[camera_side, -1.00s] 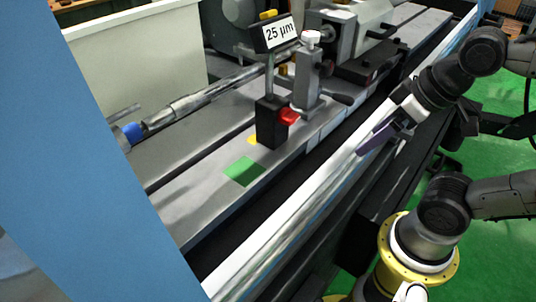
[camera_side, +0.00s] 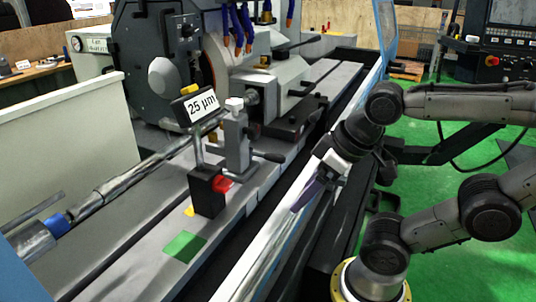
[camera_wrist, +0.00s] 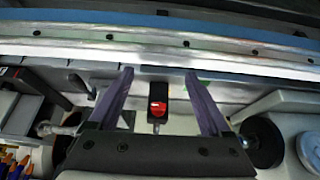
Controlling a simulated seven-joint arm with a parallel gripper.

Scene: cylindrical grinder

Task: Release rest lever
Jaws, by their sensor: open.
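The steady rest (camera_side: 238,140) is a grey upright block with a white top knob, on the machine bed. A dark lever (camera_side: 268,156) sticks out from its right side. In front stands a black block (camera_side: 208,195) with a red knob (camera_side: 222,184) and a "25 µm" sign (camera_side: 200,104) above it. My gripper (camera_side: 308,196), with purple fingers, is right of the block, over the bed's front edge, apart from the lever. In the wrist view my gripper (camera_wrist: 158,75) is open and empty, and the red knob (camera_wrist: 157,108) shows between the fingers.
A long metal shaft (camera_side: 125,180) lies along the bed behind the rest. The grinding wheel housing (camera_side: 160,60) stands at the back. A bright rail (camera_side: 265,262) runs along the front. A green patch (camera_side: 184,246) marks bare bed in front of the black block.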

